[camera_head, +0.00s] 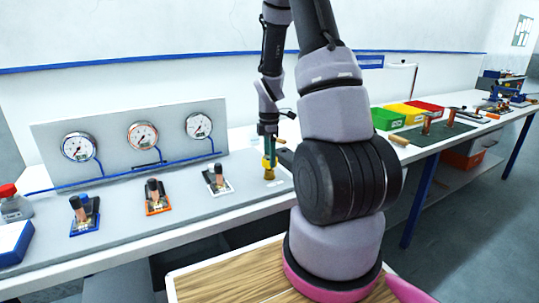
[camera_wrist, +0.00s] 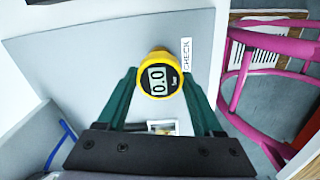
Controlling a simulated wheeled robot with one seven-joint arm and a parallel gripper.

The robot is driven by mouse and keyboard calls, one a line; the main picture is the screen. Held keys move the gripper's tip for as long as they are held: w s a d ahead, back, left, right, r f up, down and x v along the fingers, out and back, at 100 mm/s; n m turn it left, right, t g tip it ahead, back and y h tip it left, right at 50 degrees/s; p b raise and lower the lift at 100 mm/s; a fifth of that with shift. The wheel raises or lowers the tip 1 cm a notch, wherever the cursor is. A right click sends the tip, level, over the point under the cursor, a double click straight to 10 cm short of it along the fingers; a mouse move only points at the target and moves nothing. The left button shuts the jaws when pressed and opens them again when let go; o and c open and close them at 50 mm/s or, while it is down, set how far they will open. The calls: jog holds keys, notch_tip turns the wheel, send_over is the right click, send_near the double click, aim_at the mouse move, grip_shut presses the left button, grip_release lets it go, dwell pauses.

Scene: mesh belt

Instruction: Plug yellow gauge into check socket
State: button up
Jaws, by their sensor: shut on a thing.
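The yellow gauge (camera_wrist: 160,75) has a round body with a display reading 0.0. It is between the green fingers of my gripper (camera_wrist: 158,85), which is shut on it. The gauge also shows in the head view (camera_head: 267,162) below my fingers, over the right part of the grey bench panel. A brass-coloured piece (camera_head: 269,175) is directly under it, likely the check socket. I cannot tell whether the gauge is seated in it or just above. A white CHECK label (camera_wrist: 186,54) lies on the panel beside the gauge in the wrist view; the gauge hides the socket there.
Three dial gauges (camera_head: 142,135) stand on a backboard at left, with blue (camera_head: 84,218), orange (camera_head: 157,199) and white (camera_head: 217,181) valve fixtures in front. Green, yellow and red bins (camera_head: 405,113) stand at right.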

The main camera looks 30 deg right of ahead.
jog(key=shift+f, duration=0.7)
jog(key=o, duration=1.6)
jog(key=shift+c, duration=0.2)
notch_tip(320, 180, up, 11)
jog(key=shift+f, duration=0.15)
